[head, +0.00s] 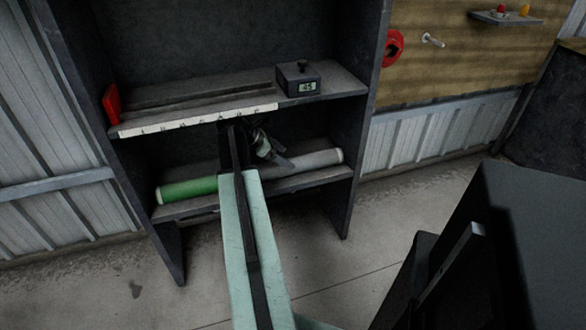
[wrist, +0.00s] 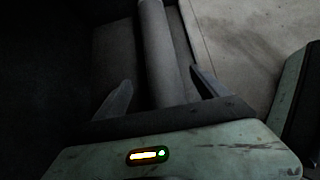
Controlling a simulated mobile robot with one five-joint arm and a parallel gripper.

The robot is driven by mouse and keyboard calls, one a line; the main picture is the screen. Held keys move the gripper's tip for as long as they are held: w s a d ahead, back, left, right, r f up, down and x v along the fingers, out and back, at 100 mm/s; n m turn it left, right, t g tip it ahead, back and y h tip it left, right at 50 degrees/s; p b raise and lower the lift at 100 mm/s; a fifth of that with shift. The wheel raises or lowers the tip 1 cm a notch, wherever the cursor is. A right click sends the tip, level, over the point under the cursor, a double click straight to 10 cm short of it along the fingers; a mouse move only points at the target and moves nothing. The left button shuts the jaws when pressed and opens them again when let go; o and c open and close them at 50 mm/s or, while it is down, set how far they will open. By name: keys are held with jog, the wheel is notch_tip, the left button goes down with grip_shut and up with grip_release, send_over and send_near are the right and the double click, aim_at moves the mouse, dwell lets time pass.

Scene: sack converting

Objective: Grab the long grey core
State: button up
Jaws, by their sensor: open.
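The long grey core (head: 312,160) lies along the lower shelf, its pale right end showing in the head view. My arm hides its left part. My gripper (head: 272,152) is open above the lower shelf, at the core's visible left portion. In the wrist view the grey core (wrist: 158,40) runs from the top edge down between the two spread fingers of my gripper (wrist: 161,76). A gap shows on each side of it, so the fingers are not closed on it. Its near part is hidden behind the gripper body.
A green roll (head: 188,190) lies left on the same lower shelf (head: 300,181); my arm hides whether it meets the grey core. The upper shelf (head: 225,98) close above holds a grey box with a display (head: 299,80) and a red item (head: 111,104). Side panels bound the shelves.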

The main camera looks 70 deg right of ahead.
aim_at(294, 162)
jog(key=shift+s+d+f, duration=0.1)
jog(key=shift+f, duration=0.1)
jog(key=b+x, duration=0.1)
jog(key=x, duration=0.1)
jog(key=b+x, duration=0.2)
jog(key=x, duration=0.1)
jog(key=shift+a+f+b, duration=0.15)
jog(key=shift+a+b, duration=0.1)
jog(key=shift+b, duration=0.05)
jog(key=shift+d, duration=0.15)
jog(key=shift+s, duration=0.1)
grip_shut()
